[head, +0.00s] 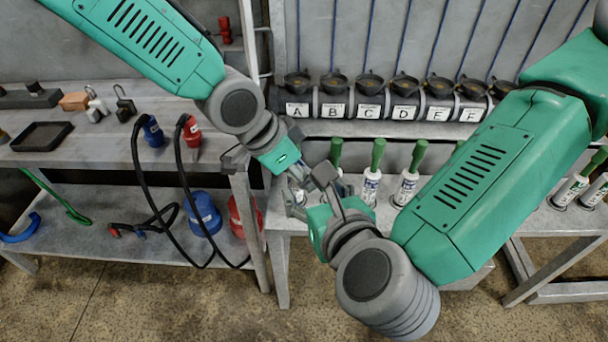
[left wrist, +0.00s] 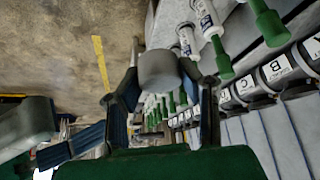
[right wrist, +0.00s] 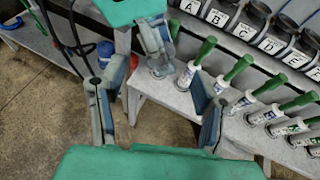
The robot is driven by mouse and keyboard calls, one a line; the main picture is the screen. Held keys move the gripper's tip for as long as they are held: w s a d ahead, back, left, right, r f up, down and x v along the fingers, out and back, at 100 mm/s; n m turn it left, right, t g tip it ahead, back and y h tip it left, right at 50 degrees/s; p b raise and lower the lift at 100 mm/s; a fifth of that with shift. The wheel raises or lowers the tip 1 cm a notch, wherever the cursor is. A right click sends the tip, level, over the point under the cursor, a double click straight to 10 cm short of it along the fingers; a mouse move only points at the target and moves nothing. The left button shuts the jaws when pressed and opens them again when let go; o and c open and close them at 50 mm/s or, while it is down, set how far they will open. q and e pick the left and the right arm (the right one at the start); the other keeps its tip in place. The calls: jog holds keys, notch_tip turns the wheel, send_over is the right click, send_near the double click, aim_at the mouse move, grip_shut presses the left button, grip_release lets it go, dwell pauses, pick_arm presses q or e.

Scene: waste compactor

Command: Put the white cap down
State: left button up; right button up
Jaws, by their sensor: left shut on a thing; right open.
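In the left wrist view the white cap (left wrist: 158,70), a short pale grey-white cylinder, sits between the fingers of my left gripper (left wrist: 162,88), which is shut on it. My left gripper also shows in the right wrist view (right wrist: 155,45), at the bench's near edge beside a green-topped white tube (right wrist: 191,68). I cannot make out the cap clearly in the head view. My right gripper (right wrist: 158,85) is open and empty, its fingers apart, just in front of the left gripper. In the head view the two grippers are close together and partly overlap.
Several green-topped white tubes (head: 370,186) stand along the bench (head: 283,222). Behind them is a row of lettered dark holders (head: 334,106). A left-hand shelf unit (head: 75,158) carries a black tray (head: 41,136), red and blue plugs and cables. Clear floor lies in front.

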jog(key=x, duration=0.8)
jog(key=shift+w+a, duration=0.15)
jog(key=shift+w, duration=0.05)
jog(key=c, duration=1.3)
pick_arm(q)
jog(key=o, duration=1)
jog(key=shift+c, duration=0.2)
jog(key=shift+r, duration=0.1)
